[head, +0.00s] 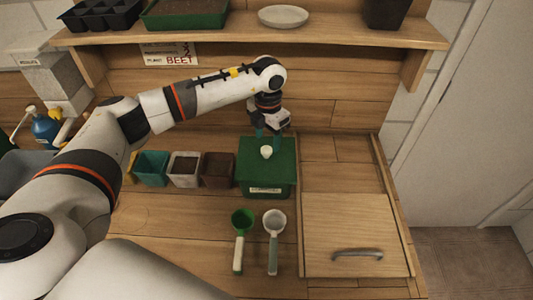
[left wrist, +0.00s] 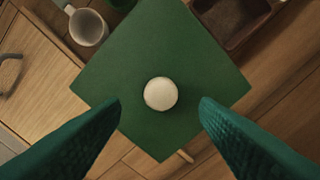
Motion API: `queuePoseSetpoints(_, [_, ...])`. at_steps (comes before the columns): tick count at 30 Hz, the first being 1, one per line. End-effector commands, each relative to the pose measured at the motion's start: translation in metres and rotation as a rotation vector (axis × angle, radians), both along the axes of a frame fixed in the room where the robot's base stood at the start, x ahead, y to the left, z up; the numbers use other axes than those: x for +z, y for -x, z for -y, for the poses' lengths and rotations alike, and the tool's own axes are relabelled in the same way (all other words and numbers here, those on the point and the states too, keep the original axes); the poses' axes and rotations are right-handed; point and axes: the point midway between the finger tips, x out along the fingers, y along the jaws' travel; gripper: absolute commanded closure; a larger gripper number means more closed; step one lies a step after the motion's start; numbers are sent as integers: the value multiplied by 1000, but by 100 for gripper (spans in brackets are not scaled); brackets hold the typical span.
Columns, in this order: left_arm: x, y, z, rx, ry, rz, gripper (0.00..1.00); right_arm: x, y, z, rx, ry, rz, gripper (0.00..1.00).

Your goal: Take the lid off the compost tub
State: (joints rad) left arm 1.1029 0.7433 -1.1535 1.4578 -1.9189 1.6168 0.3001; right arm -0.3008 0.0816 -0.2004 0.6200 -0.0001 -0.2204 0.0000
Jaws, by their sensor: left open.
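The compost tub (head: 265,183) is a green box with a pale label on its front, standing on the bench. Its green lid (head: 250,149) is on, with a round cream knob (head: 267,152) in the middle. My left gripper (head: 270,135) is over the back of the lid, pointing down. In the left wrist view the lid (left wrist: 140,60) fills the middle. The knob (left wrist: 160,93) shows between and ahead of the open teal fingers (left wrist: 160,110), with clear gaps on both sides. Nothing is in the gripper. My right gripper is out of view.
Small pots, teal (head: 151,167), grey (head: 184,169) and brown (head: 217,170), stand left of the tub. A green scoop (head: 242,224) and a white scoop (head: 274,225) lie in front. A wooden panel with a handle (head: 357,254) is at right. A shelf (head: 330,37) runs above my left arm.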

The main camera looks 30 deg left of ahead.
Motion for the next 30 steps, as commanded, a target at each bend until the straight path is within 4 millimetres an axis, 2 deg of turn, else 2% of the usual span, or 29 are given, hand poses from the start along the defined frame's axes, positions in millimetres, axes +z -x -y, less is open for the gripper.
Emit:
queuePoseSetpoints(7, [-26,4,-3,0,1,-7,44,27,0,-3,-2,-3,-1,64])
queuePoseSetpoints(12, [-48,4,-2,0,2,-3,44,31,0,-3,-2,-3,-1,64])
queuePoseSetpoints(20, [-53,3,-2,-1,2,0,44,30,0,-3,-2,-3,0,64])
queuePoseSetpoints(29, [-53,3,-2,-1,2,0,92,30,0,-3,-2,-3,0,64])
queuePoseSetpoints(30, [-52,3,-2,-1,2,0,93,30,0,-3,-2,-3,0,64])
